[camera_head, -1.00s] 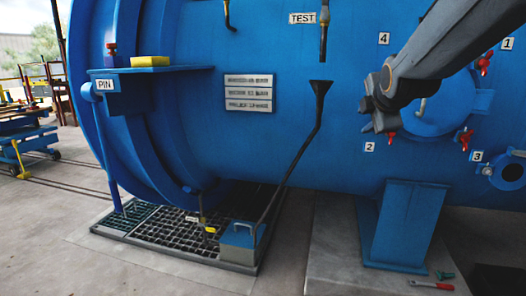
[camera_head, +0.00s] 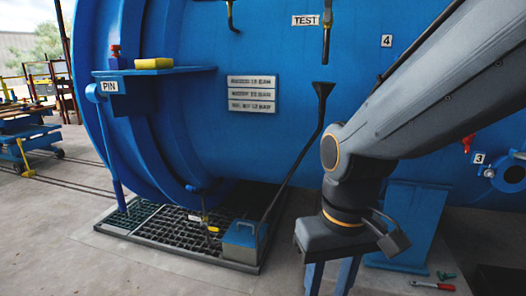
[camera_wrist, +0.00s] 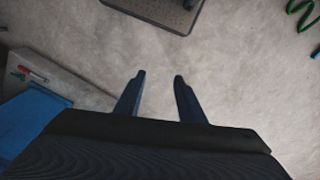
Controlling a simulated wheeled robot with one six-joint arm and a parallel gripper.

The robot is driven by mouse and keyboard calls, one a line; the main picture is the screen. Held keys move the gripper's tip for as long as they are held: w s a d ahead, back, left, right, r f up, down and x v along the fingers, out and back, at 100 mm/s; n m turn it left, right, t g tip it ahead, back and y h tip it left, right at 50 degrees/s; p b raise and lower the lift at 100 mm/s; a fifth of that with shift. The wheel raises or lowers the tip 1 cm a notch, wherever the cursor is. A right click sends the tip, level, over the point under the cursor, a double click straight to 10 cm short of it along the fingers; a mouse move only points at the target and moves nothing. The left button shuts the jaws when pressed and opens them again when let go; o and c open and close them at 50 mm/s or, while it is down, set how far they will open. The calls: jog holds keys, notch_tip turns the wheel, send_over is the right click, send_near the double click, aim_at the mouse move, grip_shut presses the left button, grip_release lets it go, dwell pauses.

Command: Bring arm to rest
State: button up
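My arm reaches in from the upper right in the head view and bends down at the wrist. My gripper (camera_head: 331,285) points down in front of the blue support leg of the autoclave (camera_head: 180,120). Its lower end is cut off by the picture's bottom edge.
A grate (camera_head: 165,232) with a blue box (camera_head: 240,240) lies left of my gripper. A red-handled tool (camera_head: 432,286) lies on the floor at right, also in the wrist view (camera_wrist: 33,75). A green coil (camera_wrist: 300,15) lies at the wrist view's top right.

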jog(key=d+r+m+p, duration=0.2)
jog(key=d+r+p, duration=0.6)
jog(key=p, duration=0.7)
jog(key=shift+d+r+m+h, duration=0.3)
jog(key=shift+r, duration=0.15)
jog(key=shift+s, duration=0.1)
jog(key=shift+c, duration=0.8)
